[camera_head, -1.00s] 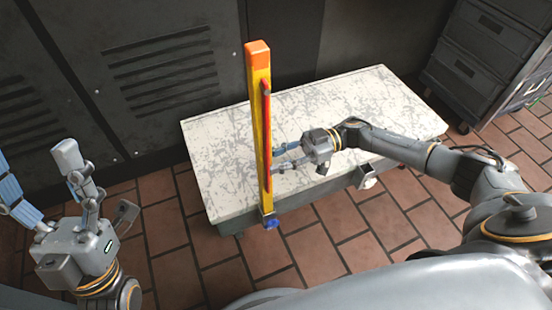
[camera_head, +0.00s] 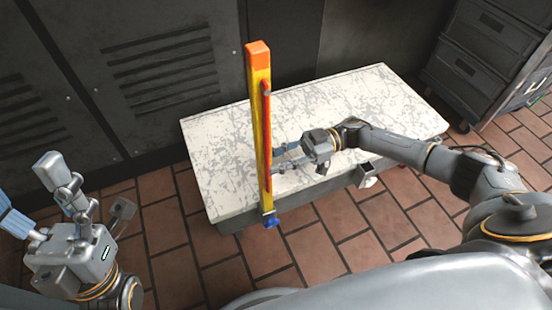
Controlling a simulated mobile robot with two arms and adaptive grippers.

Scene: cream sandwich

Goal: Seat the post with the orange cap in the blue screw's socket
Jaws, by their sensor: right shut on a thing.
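The yellow post (camera_head: 258,120) with an orange cap (camera_head: 257,52) stands upright at the table's front edge. A red strip (camera_head: 267,140) runs along its right side. Its lower end meets a small grey socket (camera_head: 266,212) with a blue screw (camera_head: 271,222); how deep it sits there cannot be told. My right gripper (camera_head: 274,160) comes from the right and is shut on the post at its lower half. My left gripper (camera_head: 30,200) is open and empty at the lower left, away from the table, fingers spread.
The pale, scratched tabletop (camera_head: 350,100) is clear around the post. Another grey bracket (camera_head: 366,173) sits on the front edge to the right, below my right arm. Dark cabinets (camera_head: 150,80) stand behind, and a grey drawer unit (camera_head: 480,60) is at the right.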

